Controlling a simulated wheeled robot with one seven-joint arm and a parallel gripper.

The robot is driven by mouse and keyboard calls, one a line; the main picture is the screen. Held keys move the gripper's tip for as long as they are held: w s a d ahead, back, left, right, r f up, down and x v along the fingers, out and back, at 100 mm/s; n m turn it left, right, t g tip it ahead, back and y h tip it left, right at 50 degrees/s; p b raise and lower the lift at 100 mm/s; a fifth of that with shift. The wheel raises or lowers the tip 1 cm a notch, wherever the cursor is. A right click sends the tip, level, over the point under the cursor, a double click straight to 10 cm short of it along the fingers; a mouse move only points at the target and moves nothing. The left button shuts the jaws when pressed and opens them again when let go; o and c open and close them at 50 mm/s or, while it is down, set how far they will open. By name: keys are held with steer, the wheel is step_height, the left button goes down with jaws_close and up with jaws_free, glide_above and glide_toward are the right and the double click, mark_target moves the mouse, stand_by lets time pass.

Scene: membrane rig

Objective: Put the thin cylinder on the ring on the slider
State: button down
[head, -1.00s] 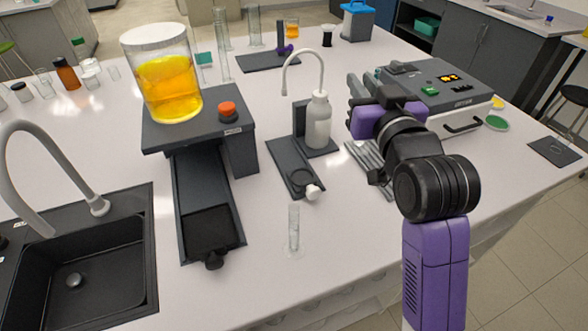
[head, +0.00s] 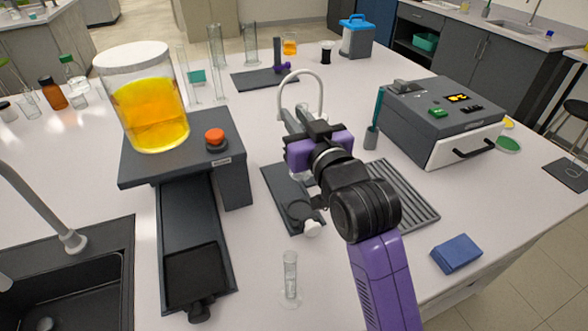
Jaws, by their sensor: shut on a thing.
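A thin clear cylinder (head: 290,272) stands upright on the white bench at the front, on a round clear foot. Behind it is a dark slider (head: 275,186) with a dark ring (head: 299,210) and a white knob (head: 312,228) at its near end. The ring looks empty.
A dark stand with a jar of orange liquid (head: 150,110) and a red button (head: 214,137) is on the left, beside a sink (head: 75,290). A ribbed grey rack (head: 408,195), a blue block (head: 456,253) and a grey machine (head: 440,118) are on the right. Bench around the cylinder is clear.

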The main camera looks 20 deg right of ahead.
step_height(320, 180, down, 12)
steer(key=shift+f, duration=0.25)
stand_by(0.3)
steer(key=shift+f, duration=0.15)
steer(key=c, duration=1.3)
jaws_free()
steer(key=s+b, duration=0.1)
steer(key=s, duration=1.1)
steer(key=shift+s, duration=0.1)
